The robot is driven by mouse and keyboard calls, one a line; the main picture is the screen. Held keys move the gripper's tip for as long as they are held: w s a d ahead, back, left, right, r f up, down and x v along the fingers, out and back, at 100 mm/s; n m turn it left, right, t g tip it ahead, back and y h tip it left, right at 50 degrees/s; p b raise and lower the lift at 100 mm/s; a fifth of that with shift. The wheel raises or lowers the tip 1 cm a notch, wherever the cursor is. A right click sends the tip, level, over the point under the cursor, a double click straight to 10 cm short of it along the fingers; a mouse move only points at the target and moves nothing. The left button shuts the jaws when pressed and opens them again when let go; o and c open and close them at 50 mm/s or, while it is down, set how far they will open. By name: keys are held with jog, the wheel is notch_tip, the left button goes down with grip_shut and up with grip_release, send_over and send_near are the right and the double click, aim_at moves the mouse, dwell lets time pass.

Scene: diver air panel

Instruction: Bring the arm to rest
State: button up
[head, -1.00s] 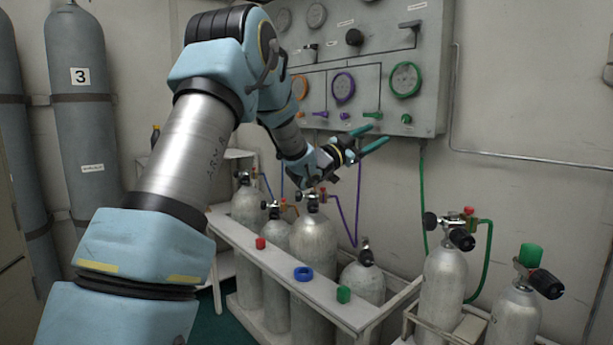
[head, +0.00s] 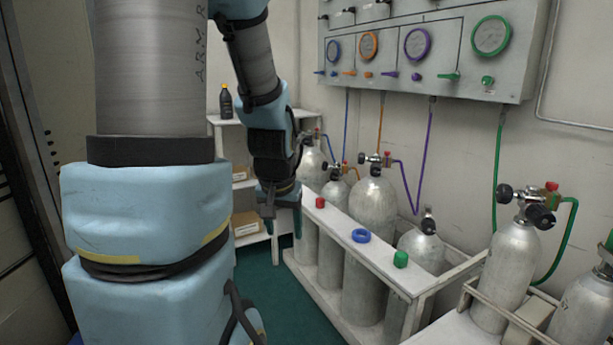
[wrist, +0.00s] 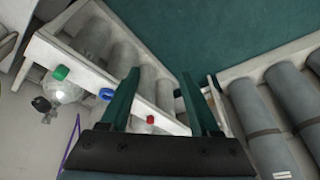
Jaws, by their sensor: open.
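My gripper (head: 284,230) hangs with its fingers pointing down, left of the white cylinder rack (head: 318,275), in the head view. Its two teal fingers are spread apart with nothing between them. In the wrist view my gripper (wrist: 159,76) also shows open and empty, with the rack and green floor (wrist: 190,30) beyond it. My arm bends down from the upper left of the head view.
A red cap (head: 320,202), a blue ring (head: 361,236) and a green cap (head: 400,259) sit on the rack's top rail. Several grey cylinders (head: 375,205) stand in it. The gauge panel (head: 510,80) is on the wall. A shelf (head: 238,185) stands behind my gripper.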

jog(key=s+a+f+n+g, duration=0.1)
jog(key=s+a+g, duration=0.1)
jog(key=s, duration=0.5)
notch_tip(320, 180, up, 16)
jog(key=p, duration=1.6)
jog(key=shift+s, duration=0.15)
